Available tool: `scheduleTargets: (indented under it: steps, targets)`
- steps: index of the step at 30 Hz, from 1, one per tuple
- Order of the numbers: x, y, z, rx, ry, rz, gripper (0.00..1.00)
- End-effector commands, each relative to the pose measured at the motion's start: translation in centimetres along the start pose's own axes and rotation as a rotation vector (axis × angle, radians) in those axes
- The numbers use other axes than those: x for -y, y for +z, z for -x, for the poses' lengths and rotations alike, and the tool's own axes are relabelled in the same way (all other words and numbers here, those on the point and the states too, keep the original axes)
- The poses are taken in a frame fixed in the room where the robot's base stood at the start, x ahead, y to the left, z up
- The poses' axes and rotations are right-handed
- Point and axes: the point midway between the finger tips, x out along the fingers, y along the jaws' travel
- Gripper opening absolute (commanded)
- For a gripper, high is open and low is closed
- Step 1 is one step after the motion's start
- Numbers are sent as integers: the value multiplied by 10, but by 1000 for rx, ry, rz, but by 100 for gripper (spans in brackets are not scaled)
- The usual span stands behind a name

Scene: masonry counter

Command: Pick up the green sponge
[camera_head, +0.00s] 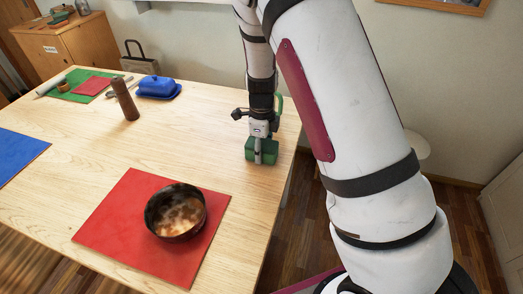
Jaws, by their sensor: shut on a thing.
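The green sponge (249,152) is a small green block near the right edge of the wooden table, in the head view. My gripper (259,150) points down at it from above and is shut on it. A finger covers the middle of the sponge's near side. I cannot tell whether the sponge touches the tabletop or is slightly off it.
A dark bowl (176,212) stands on a red mat (112,226) at the front. A blue butter dish (158,87) and a brown pepper mill (124,98) stand at the back left. A blue mat (16,154) lies at the left edge. The table's middle is clear.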

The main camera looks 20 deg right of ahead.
Motion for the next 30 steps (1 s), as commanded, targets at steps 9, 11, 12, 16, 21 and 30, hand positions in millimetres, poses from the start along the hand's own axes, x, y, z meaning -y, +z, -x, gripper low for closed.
scheduleTargets:
  steps: [9, 11, 12, 16, 21, 30]
  targets:
    - [-13, 10, 30, -1, 0, 6, 34]
    - [-24, 18, 31, -1, 0, 7, 34]
    - [-32, 24, 32, -1, 0, 8, 34]
    - [-60, 44, 36, 0, -1, 7, 34]
    - [-94, 69, 40, -1, -1, 7, 34]
    - [-125, 92, 42, -1, -1, 2, 34]
